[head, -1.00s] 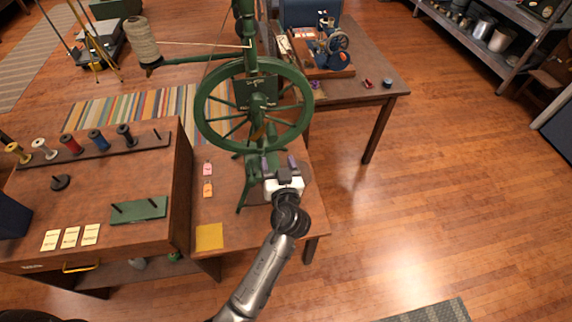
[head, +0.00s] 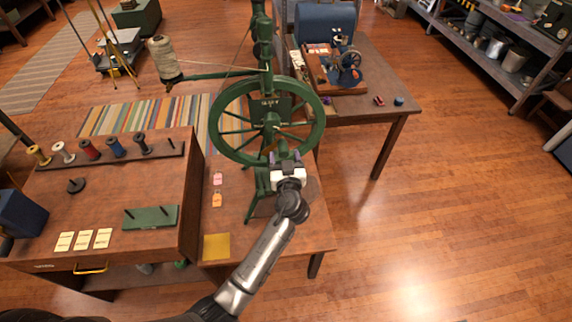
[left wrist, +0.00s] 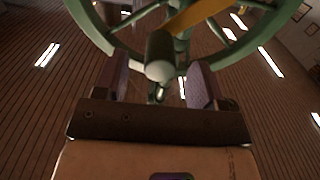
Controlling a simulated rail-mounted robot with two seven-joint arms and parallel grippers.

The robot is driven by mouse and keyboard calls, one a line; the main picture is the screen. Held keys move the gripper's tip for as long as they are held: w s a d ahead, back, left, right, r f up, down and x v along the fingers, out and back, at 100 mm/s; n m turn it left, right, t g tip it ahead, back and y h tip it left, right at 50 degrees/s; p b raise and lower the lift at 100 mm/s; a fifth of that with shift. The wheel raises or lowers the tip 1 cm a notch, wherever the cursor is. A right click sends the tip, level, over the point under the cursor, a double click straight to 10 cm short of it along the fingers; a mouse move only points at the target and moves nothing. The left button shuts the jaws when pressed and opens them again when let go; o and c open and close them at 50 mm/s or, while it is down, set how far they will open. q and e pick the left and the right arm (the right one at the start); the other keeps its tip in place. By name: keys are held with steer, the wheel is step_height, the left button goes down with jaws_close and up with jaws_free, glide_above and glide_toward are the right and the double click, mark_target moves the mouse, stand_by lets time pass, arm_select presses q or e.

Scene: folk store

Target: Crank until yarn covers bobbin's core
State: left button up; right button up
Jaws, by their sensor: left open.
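The green spinning wheel (head: 316,135) stands upright on the wooden table, with spokes and a central hub. A spool wound with cream yarn (head: 162,57) sits at the end of a green arm to its left; a thin strand runs from it toward the wheel's post. My left gripper (head: 285,156) is in front of the wheel's lower rim. In the left wrist view its two fingers (left wrist: 160,84) are open, with a rounded green knob (left wrist: 160,58) between or just beyond them. I cannot tell if they touch it. My right gripper is not in view.
A cabinet at left carries a rack of several coloured spools (head: 115,147), a green pegged plate (head: 150,217) and cards (head: 84,240). A yellow square (head: 216,247) and two tags lie on the wheel's table. A small machine (head: 347,68) stands behind. The floor at right is clear.

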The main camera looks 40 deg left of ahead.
arm_select(q)
steer(key=x, duration=0.2)
steer(key=shift+w+a, duration=0.25)
steer(key=shift+f, duration=0.1)
steer(key=shift+w+a+b, duration=0.1)
steer(key=shift+b, duration=0.3)
steer(key=c, duration=1)
steer(key=shift+o, duration=0.2)
